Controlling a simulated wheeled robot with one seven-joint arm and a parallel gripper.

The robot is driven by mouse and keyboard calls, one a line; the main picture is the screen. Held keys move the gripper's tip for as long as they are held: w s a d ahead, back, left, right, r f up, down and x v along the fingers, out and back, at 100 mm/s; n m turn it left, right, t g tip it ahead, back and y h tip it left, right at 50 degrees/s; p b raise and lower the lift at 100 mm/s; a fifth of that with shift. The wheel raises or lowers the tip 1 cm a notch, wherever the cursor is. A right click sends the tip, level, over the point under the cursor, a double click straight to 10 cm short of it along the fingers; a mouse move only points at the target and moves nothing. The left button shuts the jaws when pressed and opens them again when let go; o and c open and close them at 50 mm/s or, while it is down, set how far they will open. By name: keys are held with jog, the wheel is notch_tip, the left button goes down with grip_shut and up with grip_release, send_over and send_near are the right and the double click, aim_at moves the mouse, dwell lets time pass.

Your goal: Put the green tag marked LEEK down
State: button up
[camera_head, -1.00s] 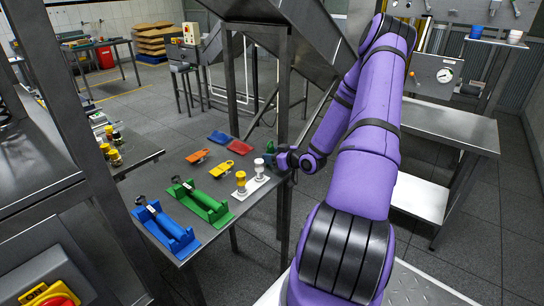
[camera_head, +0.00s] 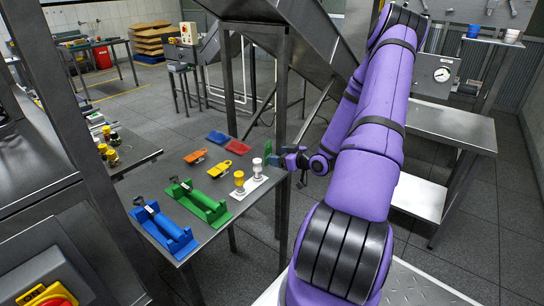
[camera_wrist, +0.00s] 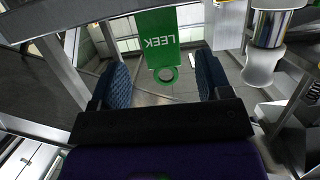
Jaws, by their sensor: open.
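The green tag marked LEEK (camera_wrist: 157,40) shows between my fingertips in the wrist view, with its ring end toward my gripper. In the head view the tag (camera_head: 267,147) is at the right edge of the metal table, past the red tag. My gripper (camera_wrist: 164,82) is open, with a blue pad on each side and a visible gap between the pads and the tag. In the head view my gripper (camera_head: 275,160) is just right of the tag, at the table edge. Whether the tag lies fully on the table is unclear.
On the table (camera_head: 225,228) are a red tag (camera_head: 237,147), a blue tag (camera_head: 217,137), a yellow tag (camera_head: 220,169) and an orange tag (camera_head: 195,156). Green (camera_head: 198,203) and blue (camera_head: 165,228) cradles sit nearer.

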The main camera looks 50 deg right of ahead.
jog(key=v, duration=0.7)
jog(key=w+a+r+g+h, duration=0.35)
jog(key=a+r, duration=0.25)
jog(key=r, duration=0.5)
jog(key=w+a+r+g+h, duration=0.2)
jog(key=a+r+g, duration=0.3)
jog(key=r, duration=0.6)
jog(key=s+a+r+y, duration=0.1)
jog(key=s+a+r, duration=0.3)
jog(key=s+a, duration=0.2)
jog(key=s+a+r+g+y, duration=0.1)
jog(key=s+a+r+y, duration=0.1)
jog(key=s+a+r, duration=0.2)
jog(key=s+a+r+y, duration=0.1)
jog(key=s+a+r, duration=0.3)
jog(key=s+a, duration=0.5)
jog(key=a, duration=0.5)
jog(key=shift+s+m, duration=0.3)
jog(key=shift+m, duration=0.1)
